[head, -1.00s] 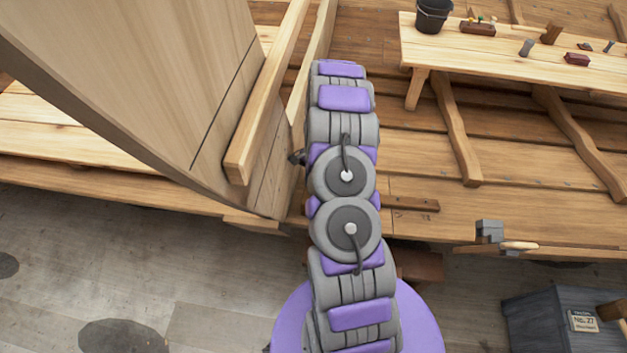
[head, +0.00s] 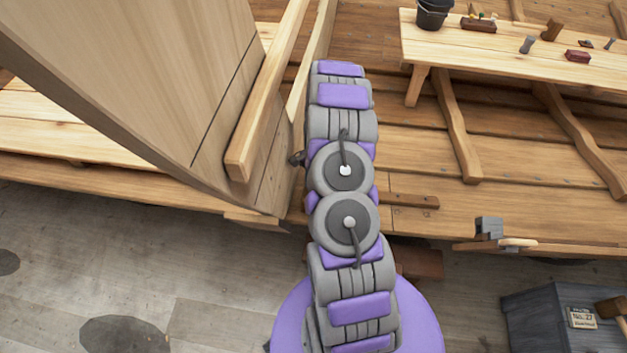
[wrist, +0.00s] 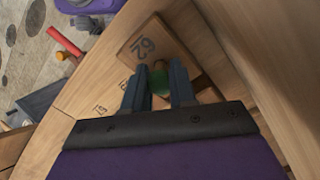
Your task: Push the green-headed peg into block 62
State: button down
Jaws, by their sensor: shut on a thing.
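Block 62 (wrist: 138,44) is a wooden block on the hull planking, marked 62, directly beyond the fingertips. The peg's shaft and its tip are hidden, so I cannot tell how far it sits in the block. In the head view my arm reaches up beside the hull, and the gripper, peg and block are not visible.
The curved hull planking (head: 150,70) rises left of my arm in the head view. A bench (head: 500,50) with a black bucket (head: 432,14) and tools stands at the upper right. A grey crate (head: 550,318) stands at the lower right. Grey floor is clear at lower left.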

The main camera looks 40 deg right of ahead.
jog(key=c, duration=0.8)
grip_release()
jog(key=shift+c, duration=0.2)
jog(key=p+v, duration=0.3)
jog(key=v, duration=0.4)
jog(key=shift+r, duration=0.45)
jog(key=shift+w+a, duration=0.1)
